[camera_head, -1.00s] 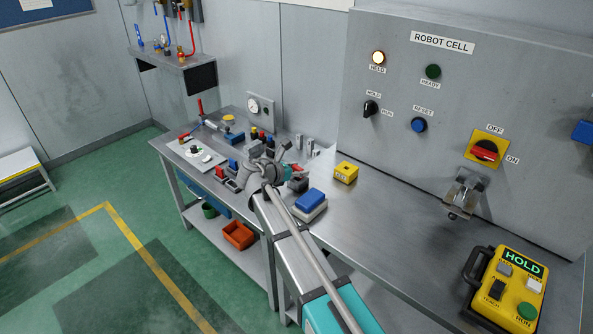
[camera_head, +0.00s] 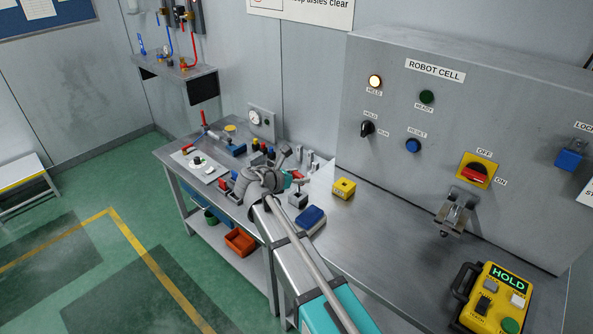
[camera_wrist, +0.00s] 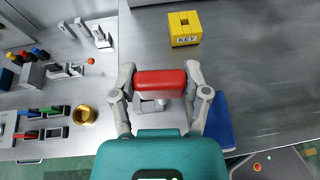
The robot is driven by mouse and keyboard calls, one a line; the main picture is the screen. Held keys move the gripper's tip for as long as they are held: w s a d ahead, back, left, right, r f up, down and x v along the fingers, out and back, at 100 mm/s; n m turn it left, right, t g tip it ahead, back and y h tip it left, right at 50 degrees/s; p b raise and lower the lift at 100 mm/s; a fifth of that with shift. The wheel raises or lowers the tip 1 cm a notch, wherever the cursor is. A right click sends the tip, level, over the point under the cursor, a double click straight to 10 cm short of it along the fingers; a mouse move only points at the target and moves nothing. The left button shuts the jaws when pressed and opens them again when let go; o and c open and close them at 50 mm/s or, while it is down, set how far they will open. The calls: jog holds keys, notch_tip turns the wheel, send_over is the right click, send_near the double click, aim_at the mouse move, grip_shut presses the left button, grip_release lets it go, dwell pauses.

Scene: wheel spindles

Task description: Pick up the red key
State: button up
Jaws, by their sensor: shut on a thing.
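The red key (camera_wrist: 160,83) shows in the wrist view as a red block between my fingers. My gripper (camera_wrist: 160,76) is shut on it, one finger at each end. In the head view my gripper (camera_head: 284,181) is over the bench, and the key is mostly hidden by it. A small grey-and-black block (camera_head: 298,198) stands on the bench beside my gripper in that view. In the wrist view a grey block (camera_wrist: 152,105) shows partly behind the key. A yellow box marked KEY (camera_wrist: 185,40) stands beyond the key; it also shows in the head view (camera_head: 344,188).
A blue-topped box (camera_head: 311,218) lies close to my arm. Tools and small parts crowd the bench's left part. The control panel (camera_head: 400,70) rises behind the bench, and a yellow pendant (camera_head: 497,299) lies at right. Bare bench (camera_head: 390,225) lies between.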

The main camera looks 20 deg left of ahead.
jog(key=s+d+r+p, duration=0.3)
jog(key=s+r+p, duration=0.1)
jog(key=s, duration=0.5)
jog(key=shift+s+d+r+p, duration=0.25)
jog(key=shift+s+r+p, duration=0.05)
jog(key=shift+r, duration=0.45)
